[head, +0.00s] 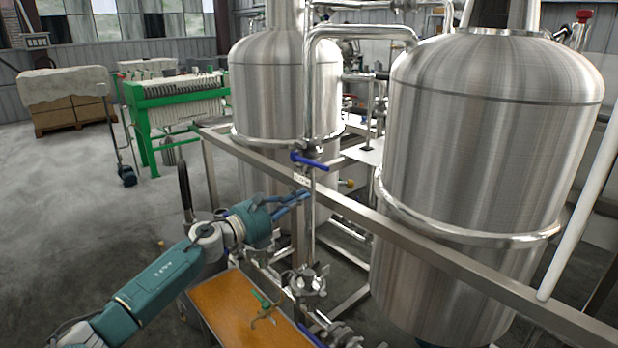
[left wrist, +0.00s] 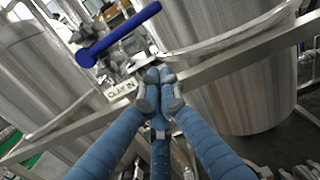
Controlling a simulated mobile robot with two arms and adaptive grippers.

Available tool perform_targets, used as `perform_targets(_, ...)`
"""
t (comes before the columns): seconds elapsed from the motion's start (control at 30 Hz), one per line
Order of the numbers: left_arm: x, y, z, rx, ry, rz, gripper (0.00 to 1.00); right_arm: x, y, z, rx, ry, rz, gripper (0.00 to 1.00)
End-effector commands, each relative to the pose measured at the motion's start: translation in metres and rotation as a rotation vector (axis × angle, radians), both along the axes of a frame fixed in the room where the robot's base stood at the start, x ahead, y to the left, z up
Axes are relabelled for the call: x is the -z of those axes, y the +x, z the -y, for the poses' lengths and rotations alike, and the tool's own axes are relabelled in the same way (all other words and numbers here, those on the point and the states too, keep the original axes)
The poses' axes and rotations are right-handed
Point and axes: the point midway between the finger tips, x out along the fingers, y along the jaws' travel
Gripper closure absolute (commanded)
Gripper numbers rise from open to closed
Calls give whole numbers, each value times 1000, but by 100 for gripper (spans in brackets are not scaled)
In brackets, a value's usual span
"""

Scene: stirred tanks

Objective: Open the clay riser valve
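The clay riser valve's blue lever (head: 312,161) sits on the vertical steel pipe between the two tanks in the head view. The lever lies across the pipe, sloping slightly down to the right. Just below it is a small white label (head: 302,179), which reads "CLAY IN" in the left wrist view (left wrist: 122,90). My left gripper (head: 304,195) is just below and left of the lever, not touching it. In the left wrist view its blue fingers (left wrist: 161,88) come together at the tips with nothing between them, and the blue lever (left wrist: 120,34) is above them. My right gripper is out of view.
Two large steel tanks (head: 270,85) and (head: 480,140) stand behind a metal frame rail (head: 385,222). An orange-topped cart or bench (head: 225,302) with a green-handled part (head: 262,300) is below my left arm. Open floor lies to the left.

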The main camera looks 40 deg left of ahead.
Motion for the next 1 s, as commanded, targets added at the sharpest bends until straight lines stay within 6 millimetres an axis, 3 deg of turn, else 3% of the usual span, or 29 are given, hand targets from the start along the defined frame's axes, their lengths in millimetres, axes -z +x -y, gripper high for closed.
perform_targets(0.2, -6, 34, 2, 0, 0, 3, 100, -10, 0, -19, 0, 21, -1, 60)
perform_targets(0.3, -27, 35, 2, 1, 3, 0, 100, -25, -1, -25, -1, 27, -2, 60)
perform_targets(0.5, -40, 38, 1, 0, 0, -1, 100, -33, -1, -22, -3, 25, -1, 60)
perform_targets(1.0, -42, 39, 1, 0, -7, -1, 100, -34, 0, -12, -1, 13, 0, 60)
